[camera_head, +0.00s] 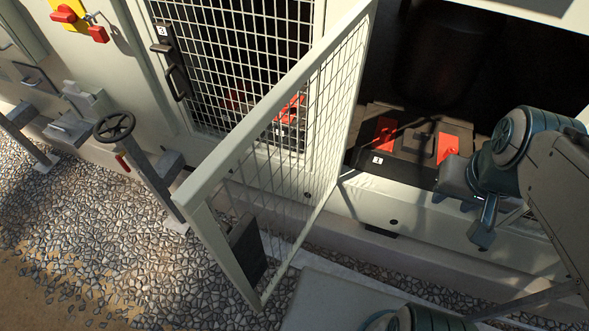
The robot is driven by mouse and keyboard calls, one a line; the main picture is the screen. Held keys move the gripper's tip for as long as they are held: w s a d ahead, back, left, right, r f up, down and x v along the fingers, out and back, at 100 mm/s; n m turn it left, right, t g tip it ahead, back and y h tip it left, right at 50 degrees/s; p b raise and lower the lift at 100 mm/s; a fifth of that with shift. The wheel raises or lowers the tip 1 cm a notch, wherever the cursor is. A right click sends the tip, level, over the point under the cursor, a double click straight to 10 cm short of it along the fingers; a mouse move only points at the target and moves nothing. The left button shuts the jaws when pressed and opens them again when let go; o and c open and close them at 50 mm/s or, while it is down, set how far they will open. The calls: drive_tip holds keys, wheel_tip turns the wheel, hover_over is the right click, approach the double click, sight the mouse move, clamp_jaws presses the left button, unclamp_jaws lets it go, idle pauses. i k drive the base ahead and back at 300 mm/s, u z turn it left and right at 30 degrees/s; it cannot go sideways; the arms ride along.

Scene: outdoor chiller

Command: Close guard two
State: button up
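A pale framed mesh guard (262,137) stands swung open, out from the cabinet and over the gravel. A dark plate (247,248) is on the lower part of its free end. No number is readable on this guard. To its left, another mesh guard (240,55) lies flush with the cabinet front, with a dark handle (171,62) and a small number label that I cannot read surely. My gripper (470,208) is at the right, in front of the open bay and apart from the open guard. Its finger opening is not clear, and I see nothing held.
The open bay holds a dark unit (408,160) with red parts and a label marked 1. A black handwheel (115,127) on a grey post stands left of the open guard. Stony gravel (75,215) covers the ground there. A pale slab (335,303) lies at the front.

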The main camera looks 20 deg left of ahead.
sight(241, 255)
drive_tip(key=k, duration=0.15)
drive_tip(key=z, duration=2.1)
drive_tip(key=k, duration=1.65)
drive_tip(key=u, duration=1.6)
